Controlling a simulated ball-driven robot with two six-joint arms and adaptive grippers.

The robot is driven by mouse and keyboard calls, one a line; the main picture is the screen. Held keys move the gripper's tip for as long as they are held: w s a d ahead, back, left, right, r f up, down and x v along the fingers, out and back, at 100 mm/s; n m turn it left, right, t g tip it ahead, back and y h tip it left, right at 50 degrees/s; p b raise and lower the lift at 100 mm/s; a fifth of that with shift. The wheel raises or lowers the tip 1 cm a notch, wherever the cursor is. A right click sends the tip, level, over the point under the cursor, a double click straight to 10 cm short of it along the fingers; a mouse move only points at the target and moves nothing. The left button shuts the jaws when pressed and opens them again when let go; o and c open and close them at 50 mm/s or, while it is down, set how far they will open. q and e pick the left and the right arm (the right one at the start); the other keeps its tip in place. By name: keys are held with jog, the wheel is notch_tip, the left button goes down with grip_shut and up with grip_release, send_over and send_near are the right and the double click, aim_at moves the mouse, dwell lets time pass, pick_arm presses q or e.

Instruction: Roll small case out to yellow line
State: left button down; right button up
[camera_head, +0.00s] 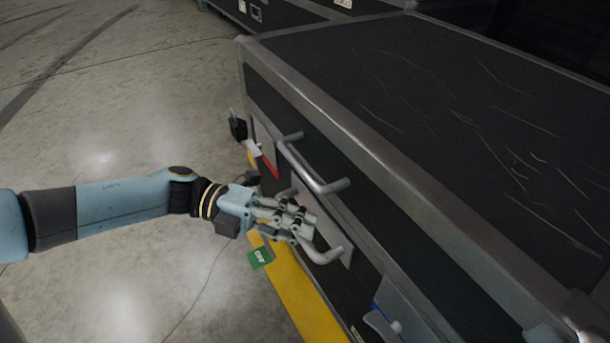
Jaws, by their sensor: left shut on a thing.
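A black case (420,90) with metal edges and a scratched top fills the right side of the view. Its near side carries an upper grey bar handle (312,168) and a lower grey handle (325,254). My left gripper (298,220) is shut on the lower handle, and its fingers hide the middle of that handle. A yellow line (300,290) runs along the foot of the case's near side, partly hidden by the gripper and the case.
A green tag (260,257) shows at the yellow line's edge. A blue and white piece (388,318) is on the case's side at the lower right. Other dark cases (285,14) stand behind.

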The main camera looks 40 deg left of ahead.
pick_arm(q)
jog(key=shift+s+a+f, duration=0.25)
jog(key=shift+s+f, duration=0.05)
jog(key=shift+s, duration=0.4)
pick_arm(e)
jog(key=shift+s+a+r, duration=0.1)
jog(key=shift+s+a, duration=0.05)
jog(key=shift+s, duration=0.35)
pick_arm(q)
jog(key=c, duration=1.3)
grip_release()
jog(key=shift+w+r, duration=0.1)
jog(key=shift+r, duration=0.05)
jog(key=v, duration=1.2)
